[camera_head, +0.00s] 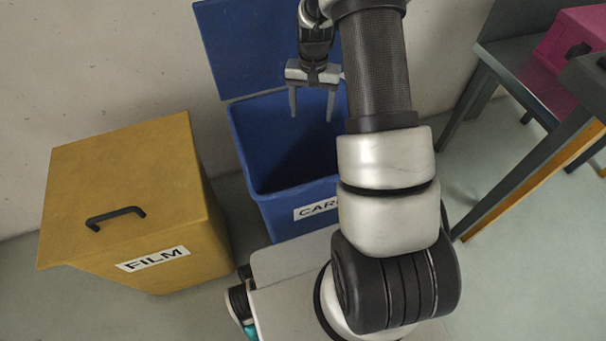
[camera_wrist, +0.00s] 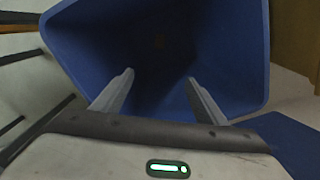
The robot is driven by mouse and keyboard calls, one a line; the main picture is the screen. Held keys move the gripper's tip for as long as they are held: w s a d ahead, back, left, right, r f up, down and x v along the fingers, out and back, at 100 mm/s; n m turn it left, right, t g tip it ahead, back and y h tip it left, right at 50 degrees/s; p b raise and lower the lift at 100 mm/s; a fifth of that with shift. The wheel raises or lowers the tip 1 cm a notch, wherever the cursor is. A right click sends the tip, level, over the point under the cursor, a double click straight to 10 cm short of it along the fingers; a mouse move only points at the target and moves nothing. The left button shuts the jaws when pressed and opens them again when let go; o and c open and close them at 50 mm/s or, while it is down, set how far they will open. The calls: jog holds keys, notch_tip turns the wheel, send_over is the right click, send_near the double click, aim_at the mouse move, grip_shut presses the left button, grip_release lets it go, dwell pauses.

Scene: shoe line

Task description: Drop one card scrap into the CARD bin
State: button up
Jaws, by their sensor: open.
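The CARD bin (camera_head: 280,217) is blue and stands open, its lid (camera_head: 262,42) raised at the back by the wall. Its label is partly hidden by my arm. My gripper (camera_head: 312,117) is over the bin's opening, fingers apart and pointing down, with nothing between them. In the wrist view my gripper (camera_wrist: 160,77) is also open and empty above the blue bin (camera_wrist: 252,55). A faint brownish patch shows deep in the dark bin in that view; I cannot tell whether it is a card scrap. No card scrap is clearly visible.
A yellow FILM bin (camera_head: 130,190) with a closed lid and black handle stands left of the CARD bin. A dark table frame (camera_head: 520,185) and a magenta box (camera_head: 572,45) are at the right. Bare floor shows between the blue bin and the table.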

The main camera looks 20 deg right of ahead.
notch_tip(320, 180, up, 17)
jog(key=p, duration=0.4)
jog(key=shift+r+p, duration=0.2)
jog(key=shift+p, duration=0.1)
